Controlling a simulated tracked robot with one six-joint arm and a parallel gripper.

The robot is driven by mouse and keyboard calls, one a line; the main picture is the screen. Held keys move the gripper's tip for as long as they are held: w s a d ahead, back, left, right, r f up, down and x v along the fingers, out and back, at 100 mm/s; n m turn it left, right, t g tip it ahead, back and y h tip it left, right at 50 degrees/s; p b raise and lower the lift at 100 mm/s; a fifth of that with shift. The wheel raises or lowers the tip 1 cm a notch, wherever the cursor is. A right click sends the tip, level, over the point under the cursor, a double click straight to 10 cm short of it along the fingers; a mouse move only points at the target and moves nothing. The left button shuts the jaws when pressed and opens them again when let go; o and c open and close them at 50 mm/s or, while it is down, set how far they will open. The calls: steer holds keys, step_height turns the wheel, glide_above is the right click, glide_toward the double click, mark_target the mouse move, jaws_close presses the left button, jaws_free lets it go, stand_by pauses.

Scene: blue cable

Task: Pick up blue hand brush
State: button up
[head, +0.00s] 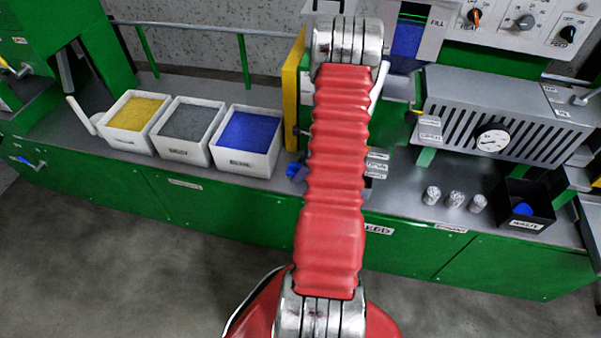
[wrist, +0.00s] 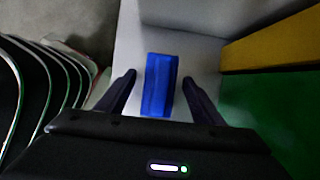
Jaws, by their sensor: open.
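The blue hand brush (wrist: 160,84) shows in the wrist view as a blue block on the grey bench top. My gripper (wrist: 159,79) is open, with one dark finger on each side of the brush and a gap on both sides. I cannot tell how far the fingertips are above the bench. In the head view, a small blue part (head: 293,170), probably the brush, shows just left of my red arm. My gripper is hidden behind the arm there.
White bins of yellow (head: 110,141), grey and blue material (head: 217,159) stand left of the arm. A yellow panel (wrist: 265,45) and a green surface (wrist: 270,105) are close right in the wrist view. A black waste bin (head: 540,217) and several small cylinders stand right.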

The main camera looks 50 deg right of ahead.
steer(key=shift+c, duration=0.5)
steer(key=c, duration=1.1)
steer(key=shift+r, duration=0.1)
step_height(320, 180, up, 10)
steer(key=shift+f, duration=0.1)
